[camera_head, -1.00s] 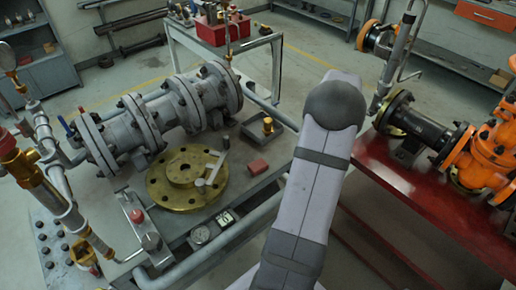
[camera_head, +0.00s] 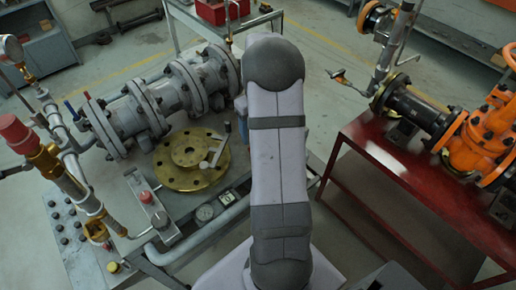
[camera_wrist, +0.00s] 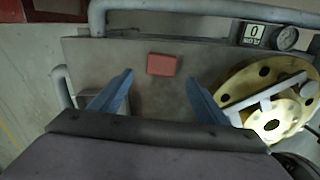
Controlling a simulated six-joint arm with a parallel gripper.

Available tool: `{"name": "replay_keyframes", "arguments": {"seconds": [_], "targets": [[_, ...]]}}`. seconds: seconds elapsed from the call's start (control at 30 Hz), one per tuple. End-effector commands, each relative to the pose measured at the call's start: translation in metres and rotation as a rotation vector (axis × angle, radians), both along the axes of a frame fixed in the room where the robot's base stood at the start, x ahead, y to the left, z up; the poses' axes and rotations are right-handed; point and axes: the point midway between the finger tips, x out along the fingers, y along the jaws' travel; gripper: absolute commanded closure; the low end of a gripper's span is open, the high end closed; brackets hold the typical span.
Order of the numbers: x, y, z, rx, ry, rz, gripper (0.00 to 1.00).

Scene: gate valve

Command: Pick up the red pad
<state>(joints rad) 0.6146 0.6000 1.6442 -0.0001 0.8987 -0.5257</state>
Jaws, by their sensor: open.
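The red pad (camera_wrist: 162,65) is a small flat block lying on the grey bench top (camera_wrist: 120,47) in the wrist view. My gripper (camera_wrist: 160,85) shows there with two blue fingers spread apart, one to the left and one to the right of the pad in the picture. Nothing is between the fingertips, and the pad appears beyond them. I cannot tell the height of the fingers above the bench. In the head view my arm hides the pad and nearly all of the gripper.
A brass flange (camera_head: 191,160) with a lever on it lies close to the pad, and it also shows in the wrist view (camera_wrist: 265,95). A pipe rail (camera_wrist: 200,10) runs along the bench edge near a counter and a gauge (camera_wrist: 285,38). A grey flanged valve (camera_head: 165,98) stands behind.

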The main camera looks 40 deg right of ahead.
Motion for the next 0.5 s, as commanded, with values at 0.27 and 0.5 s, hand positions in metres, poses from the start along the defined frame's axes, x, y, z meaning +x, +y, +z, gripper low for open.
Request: {"name": "replay_keyframes", "arguments": {"seconds": [0.27,0.5], "targets": [[-0.001,0.0,-0.017,0.0,0.0,-0.003,0.31],[-0.004,0.002,-0.029,0.002,0.004,-0.004,0.31]]}}
